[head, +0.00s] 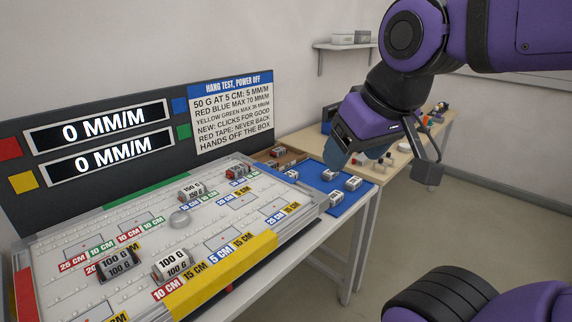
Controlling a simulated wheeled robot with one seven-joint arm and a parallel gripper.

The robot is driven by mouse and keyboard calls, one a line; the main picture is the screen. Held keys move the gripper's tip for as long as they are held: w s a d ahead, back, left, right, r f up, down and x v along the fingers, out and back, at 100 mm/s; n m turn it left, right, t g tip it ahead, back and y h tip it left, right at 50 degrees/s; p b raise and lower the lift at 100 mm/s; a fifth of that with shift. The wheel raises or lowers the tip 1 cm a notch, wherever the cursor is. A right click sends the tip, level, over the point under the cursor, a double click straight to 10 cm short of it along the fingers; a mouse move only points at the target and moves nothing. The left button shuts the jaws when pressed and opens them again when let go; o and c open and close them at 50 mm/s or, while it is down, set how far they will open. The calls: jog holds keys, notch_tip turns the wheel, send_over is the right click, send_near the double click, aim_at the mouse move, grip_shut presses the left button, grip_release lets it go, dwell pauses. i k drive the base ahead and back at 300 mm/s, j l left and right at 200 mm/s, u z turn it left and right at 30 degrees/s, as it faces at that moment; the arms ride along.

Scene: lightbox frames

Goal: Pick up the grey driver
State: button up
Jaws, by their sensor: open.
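My gripper (383,163) hangs at the end of my purple arm, over the tables at the right. Its jaws are apart, and I see nothing held between them. I cannot tell which object is the grey driver. Small grey labelled blocks lie on the blue mat (313,172), one near its right side (353,183) and one at its front edge (336,198). Their labels are too small to read. My gripper is above and right of the mat, and it hides part of the table behind.
A tilted white board (130,222) with colored centimeter labels fills the left. A wooden-topped table (400,158) holds small items. Open floor lies at the right.

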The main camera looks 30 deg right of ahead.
aim_at(236, 170)
jog(key=z, duration=0.15)
jog(key=i+l+u, duration=0.25)
jog(key=u, duration=0.15)
jog(key=i+l+u, duration=0.15)
jog(key=l+u, duration=0.25)
jog(key=i+l+u, duration=0.15)
jog(key=l+u, duration=0.25)
